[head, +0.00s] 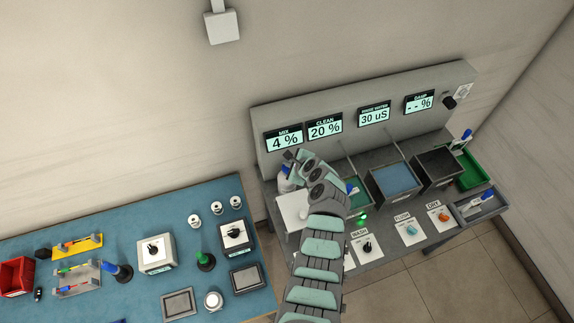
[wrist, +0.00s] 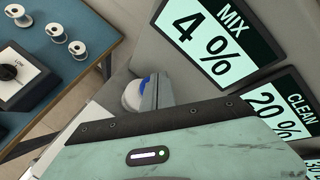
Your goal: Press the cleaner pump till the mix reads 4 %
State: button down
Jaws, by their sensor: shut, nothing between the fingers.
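The MIX display (head: 284,141) on the grey back panel reads 4 %, and it also shows large in the wrist view (wrist: 205,38). A white rounded object with a blue part (wrist: 134,94), seemingly the cleaner pump, sits below the display; a small part of it shows in the head view (head: 284,184). My gripper (head: 291,156) is in front of the panel, just above this object. In the wrist view its shut, empty grey fingers (wrist: 154,92) overlap the object's right side. I cannot tell whether they touch it. The pump's lower part is hidden.
The CLEAN display (head: 324,128) reads 20 %. Right of my arm are a blue-filled basin (head: 396,179), a dark basin (head: 437,164), a green tray (head: 472,174) and several knobs. A blue-topped bench (head: 130,208) with tools and spools stands at the left.

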notch_tip(320, 180, up, 5)
jog(key=p, duration=0.5)
jog(key=shift+p, duration=0.3)
dwell(0.6)
